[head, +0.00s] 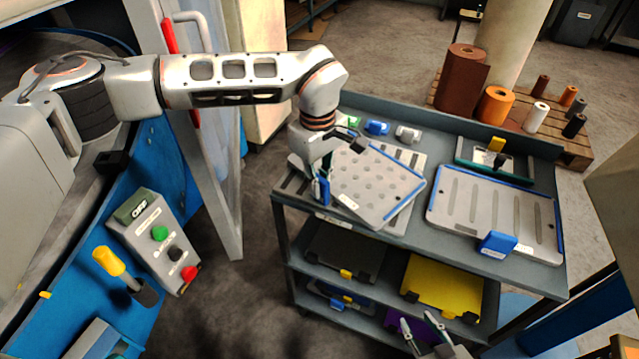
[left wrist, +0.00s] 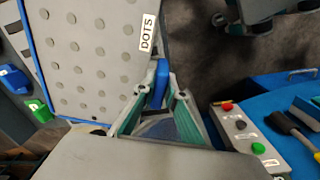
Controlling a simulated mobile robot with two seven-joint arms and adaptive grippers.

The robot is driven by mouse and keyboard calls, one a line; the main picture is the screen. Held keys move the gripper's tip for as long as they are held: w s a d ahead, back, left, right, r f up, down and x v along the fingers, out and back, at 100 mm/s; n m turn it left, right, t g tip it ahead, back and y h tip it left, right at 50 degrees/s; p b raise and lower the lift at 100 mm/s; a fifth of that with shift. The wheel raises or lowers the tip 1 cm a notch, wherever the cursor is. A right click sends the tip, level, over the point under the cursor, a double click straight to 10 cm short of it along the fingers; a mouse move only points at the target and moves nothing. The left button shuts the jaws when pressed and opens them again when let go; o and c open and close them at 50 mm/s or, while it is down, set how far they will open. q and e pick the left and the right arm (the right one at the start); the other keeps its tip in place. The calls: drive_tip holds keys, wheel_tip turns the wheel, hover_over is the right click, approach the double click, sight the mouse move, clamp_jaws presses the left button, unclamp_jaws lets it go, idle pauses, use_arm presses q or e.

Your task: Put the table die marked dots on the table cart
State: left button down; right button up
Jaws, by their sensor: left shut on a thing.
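The dots die (head: 378,184) is a grey plate with rows of round spots and blue edges, over the left part of the table cart's top (head: 420,236). In the left wrist view the die (left wrist: 88,60) bears the label DOTS. My left gripper (head: 322,188) is shut on the die's blue handle, which shows between the fingers in the left wrist view (left wrist: 160,82). The die lies skewed over a grey plate; I cannot tell whether it touches it. My right gripper (head: 423,325) is at the bottom edge, fingers apart, empty.
A slotted die (head: 495,210) with a blue handle lies on the cart's right side. Lower shelves hold a dark die and a yellow die (head: 443,284). A control box (head: 158,240) and an open door (head: 212,150) stand left. Rolls stand on a pallet behind.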

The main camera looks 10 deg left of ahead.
use_arm(q)
drive_tip(key=shift+w+f, duration=0.1)
drive_tip(key=shift+f, duration=0.2)
drive_tip(key=c, duration=2.1)
unclamp_jaws()
drive_tip(key=r, duration=1.2)
drive_tip(key=shift+s+a+r+b, duration=0.1)
drive_tip(key=shift+s+b, duration=0.1)
drive_tip(key=shift+b, duration=0.1)
